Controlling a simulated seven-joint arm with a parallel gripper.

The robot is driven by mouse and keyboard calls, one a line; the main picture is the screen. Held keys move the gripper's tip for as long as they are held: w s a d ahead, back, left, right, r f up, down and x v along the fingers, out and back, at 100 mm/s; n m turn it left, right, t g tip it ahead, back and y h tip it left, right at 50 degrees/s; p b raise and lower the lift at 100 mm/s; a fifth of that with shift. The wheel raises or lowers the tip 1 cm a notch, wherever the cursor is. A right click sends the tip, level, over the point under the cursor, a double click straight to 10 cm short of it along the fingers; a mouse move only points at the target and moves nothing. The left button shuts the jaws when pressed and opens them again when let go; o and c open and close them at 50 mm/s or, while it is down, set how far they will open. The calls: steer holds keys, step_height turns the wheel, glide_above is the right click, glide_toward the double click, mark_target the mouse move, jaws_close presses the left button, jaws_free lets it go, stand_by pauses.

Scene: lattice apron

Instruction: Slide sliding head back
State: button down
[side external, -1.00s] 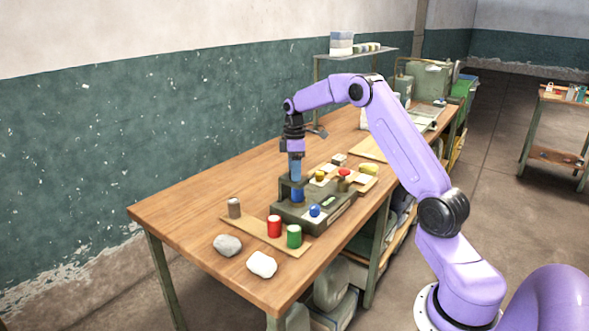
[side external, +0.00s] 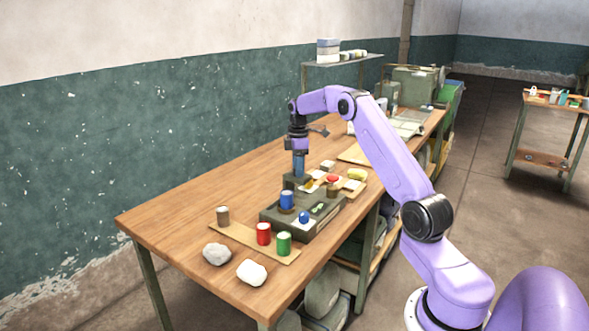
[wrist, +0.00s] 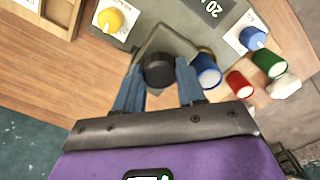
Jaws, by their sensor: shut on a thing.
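The grey-green machine (side external: 318,219) stands on the wooden table with a blue knob (side external: 304,217) on its front. Its sliding head (side external: 295,182) is a grey-green block at the back part of the machine, under my gripper (side external: 299,172). In the wrist view the head (wrist: 157,42) carries a round black knob (wrist: 159,71). The blue fingers of my gripper (wrist: 162,76) are shut on that knob, one on each side. A blue cylinder (side external: 287,200) stands upright on the machine, in front of the head and clear of it. The head's underside is hidden.
A brown can (side external: 223,216), red can (side external: 263,233) and green can (side external: 284,243) stand on a thin board in front. Two pale stones (side external: 217,254) lie near the table corner. A wooden tray (side external: 353,187) with small items is behind. The table's left side is clear.

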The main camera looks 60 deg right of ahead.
steer(key=shift+d+r, duration=0.1)
steer(key=shift+d, duration=0.25)
steer(key=c, duration=0.8)
jaws_free()
steer(key=shift+c, duration=0.2)
steer(key=shift+o, duration=0.9)
steer(key=shift+a, duration=0.1)
step_height(320, 180, up, 12)
